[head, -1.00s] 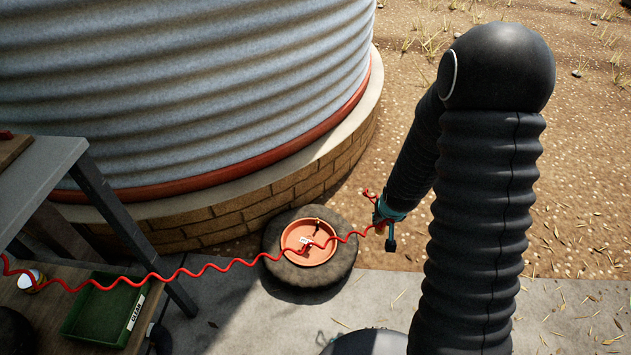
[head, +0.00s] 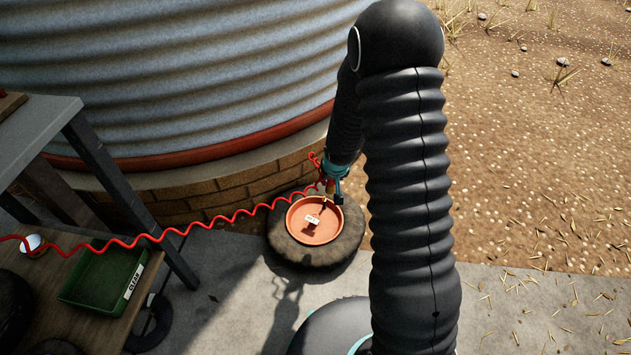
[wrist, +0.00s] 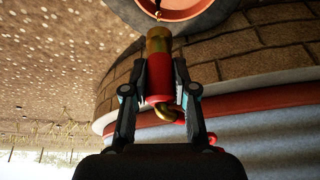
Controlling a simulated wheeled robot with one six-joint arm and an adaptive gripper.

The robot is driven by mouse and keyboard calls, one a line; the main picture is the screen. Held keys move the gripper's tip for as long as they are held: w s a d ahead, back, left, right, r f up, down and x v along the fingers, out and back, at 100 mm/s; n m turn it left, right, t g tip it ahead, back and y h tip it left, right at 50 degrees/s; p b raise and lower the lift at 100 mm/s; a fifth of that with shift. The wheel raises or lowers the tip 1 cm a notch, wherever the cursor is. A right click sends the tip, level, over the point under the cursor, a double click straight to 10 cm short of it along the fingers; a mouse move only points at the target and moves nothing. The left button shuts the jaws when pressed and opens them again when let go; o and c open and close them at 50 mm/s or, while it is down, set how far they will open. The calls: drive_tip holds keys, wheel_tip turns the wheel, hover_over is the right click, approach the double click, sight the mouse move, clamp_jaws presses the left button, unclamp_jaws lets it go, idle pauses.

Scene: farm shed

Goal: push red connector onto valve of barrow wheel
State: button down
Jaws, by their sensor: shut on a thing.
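The barrow wheel (head: 290,252) lies flat on the concrete, a dark tyre around an orange rim (head: 333,232). My gripper (head: 329,188) is above the wheel's far edge. In the wrist view my gripper (wrist: 160,78) is shut on the red connector (wrist: 159,86), which has a brass end. The brass end points at the wheel. The thin valve (wrist: 157,13) shows just beyond it, by the orange rim, nearly in line and seemingly apart from it. In the head view my gripper and arm partly hide the connector.
A coiled red hose (head: 190,229) runs left from the gripper over a bench shelf. A green tray (head: 84,280) sits on that shelf. A corrugated tank (head: 200,80) on a brick base (head: 240,190) stands close behind the wheel. Open gravel lies to the right.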

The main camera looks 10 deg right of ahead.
drive_tip(key=shift+m+h, duration=0.3)
drive_tip(key=shift+m, duration=0.2)
drive_tip(key=shift+w+a+r+b+x, duration=0.2)
drive_tip(key=shift+w+b+x, duration=0.45)
drive_tip(key=shift+b+x, duration=1.45)
drive_tip(key=shift+w+d+r+b+x, duration=0.1)
drive_tip(key=shift+w+r+b+x, duration=0.4)
drive_tip(key=shift+x, duration=3.05)
drive_tip(key=shift+w+a+r+b+x, duration=0.15)
drive_tip(key=shift+w+b+x, duration=0.6)
drive_tip(key=shift+b+x, duration=1.45)
drive_tip(key=shift+w+f, duration=0.1)
drive_tip(key=shift+f, duration=0.85)
drive_tip(key=shift+f, duration=1.85)
drive_tip(key=shift+c, duration=1.4)
unclamp_jaws()
